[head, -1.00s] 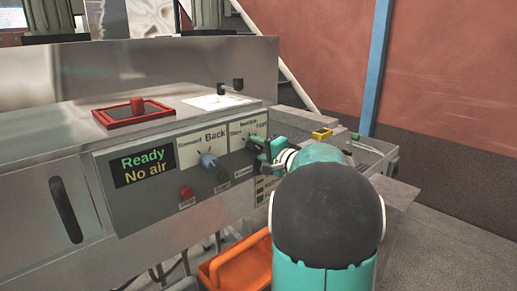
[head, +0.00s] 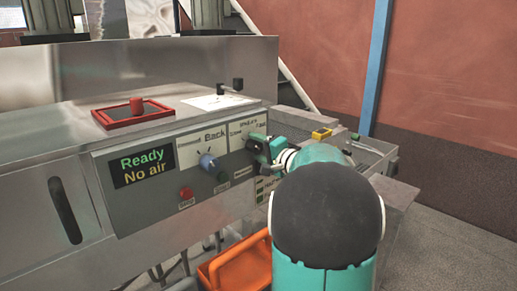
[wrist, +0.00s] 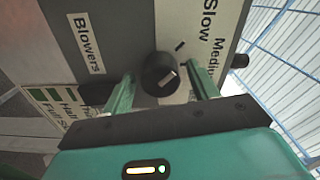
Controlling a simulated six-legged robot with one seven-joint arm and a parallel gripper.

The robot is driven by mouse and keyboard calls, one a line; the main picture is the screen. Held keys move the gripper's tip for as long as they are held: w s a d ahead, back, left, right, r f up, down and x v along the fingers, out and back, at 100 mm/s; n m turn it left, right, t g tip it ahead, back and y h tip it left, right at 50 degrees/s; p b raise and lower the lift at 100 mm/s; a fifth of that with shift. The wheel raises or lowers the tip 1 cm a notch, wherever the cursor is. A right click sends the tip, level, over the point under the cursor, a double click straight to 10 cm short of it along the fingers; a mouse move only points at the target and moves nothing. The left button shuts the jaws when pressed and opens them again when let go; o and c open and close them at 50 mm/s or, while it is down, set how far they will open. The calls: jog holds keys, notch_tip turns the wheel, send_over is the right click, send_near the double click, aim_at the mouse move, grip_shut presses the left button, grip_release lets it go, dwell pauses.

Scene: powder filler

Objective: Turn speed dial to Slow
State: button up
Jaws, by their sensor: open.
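A short black line shows on the label just beyond the knob. My gripper (wrist: 164,82) is open, with one green finger on each side of the dial. I cannot tell whether either finger touches it. In the head view, my gripper (head: 264,149) is at the right part of the control panel and mostly hides the dial.
Left of it on the panel are a blue knob (head: 208,161), a red button (head: 186,193), a green button (head: 223,176) and a display (head: 143,168) reading Ready, No air. An orange bin (head: 232,266) stands below.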

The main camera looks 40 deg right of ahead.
jog(key=s, duration=1.4)
jog(key=shift+d, duration=0.2)
jog(key=shift+w+a, duration=0.1)
jog(key=shift+a, duration=0.05)
jog(key=a+f+n+g+y, duration=0.3)
jog(key=a+n+g, duration=0.1)
jog(key=a, duration=0.9)
jog(key=a+f+n+g+y, duration=0.2)
jog(key=a+n+g+y, duration=0.15)
jog(key=a, duration=0.95)
jog(key=s+a+f+n+g+h, duration=0.5)
jog(key=s+a+f+n+h, duration=0.1)
jog(key=s+a, duration=0.4)
jog(key=shift+s+a+f+n+h, duration=0.15)
jog(key=shift+s+a+n+h, duration=0.25)
jog(key=shift+a+n+h, duration=0.35)
jog(key=shift+d, duration=0.15)
jog(key=shift+c, duration=0.5)
